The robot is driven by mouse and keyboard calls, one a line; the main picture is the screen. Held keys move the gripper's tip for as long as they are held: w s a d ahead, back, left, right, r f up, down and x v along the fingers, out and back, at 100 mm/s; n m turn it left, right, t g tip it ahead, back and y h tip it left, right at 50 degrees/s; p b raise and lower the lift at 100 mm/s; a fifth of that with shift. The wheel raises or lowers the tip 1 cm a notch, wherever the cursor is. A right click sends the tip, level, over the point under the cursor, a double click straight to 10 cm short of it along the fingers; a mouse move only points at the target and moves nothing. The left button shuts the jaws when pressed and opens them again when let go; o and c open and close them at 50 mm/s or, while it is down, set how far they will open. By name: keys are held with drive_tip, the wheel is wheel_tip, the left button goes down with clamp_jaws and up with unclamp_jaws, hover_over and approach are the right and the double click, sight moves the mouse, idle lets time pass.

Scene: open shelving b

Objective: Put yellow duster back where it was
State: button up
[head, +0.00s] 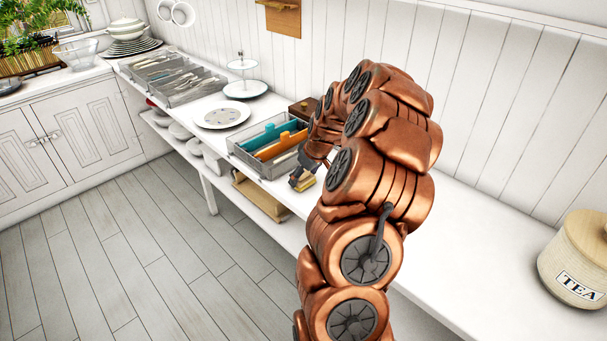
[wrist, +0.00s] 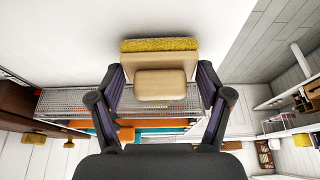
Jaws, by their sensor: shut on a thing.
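The yellow duster (wrist: 160,45) is a pale wooden block with a raised wooden grip and a yellow pad. My gripper (wrist: 160,80) is shut on its wooden part, one finger on each side, in the wrist view. In the head view the duster (head: 305,184) shows as a small yellow and tan piece below my gripper (head: 302,174). It is over the white counter (head: 470,265), near the front edge, just right of the mesh tray. Whether it touches the counter I cannot tell. My arm hides part of the counter behind it.
The grey mesh tray (head: 245,160) holds teal and orange items; its mesh also shows in the wrist view (wrist: 65,102). A brown box (head: 303,106) stands behind it. A plate (head: 222,115) lies farther left. A tea jar (head: 578,260) stands at right, with bare counter before it.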

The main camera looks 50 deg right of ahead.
drive_tip(key=shift+f, duration=0.2)
drive_tip(key=o, duration=1.1)
drive_tip(key=shift+c, duration=0.2)
drive_tip(key=shift+r, duration=0.2)
drive_tip(key=b+v, duration=0.2)
drive_tip(key=v, duration=1)
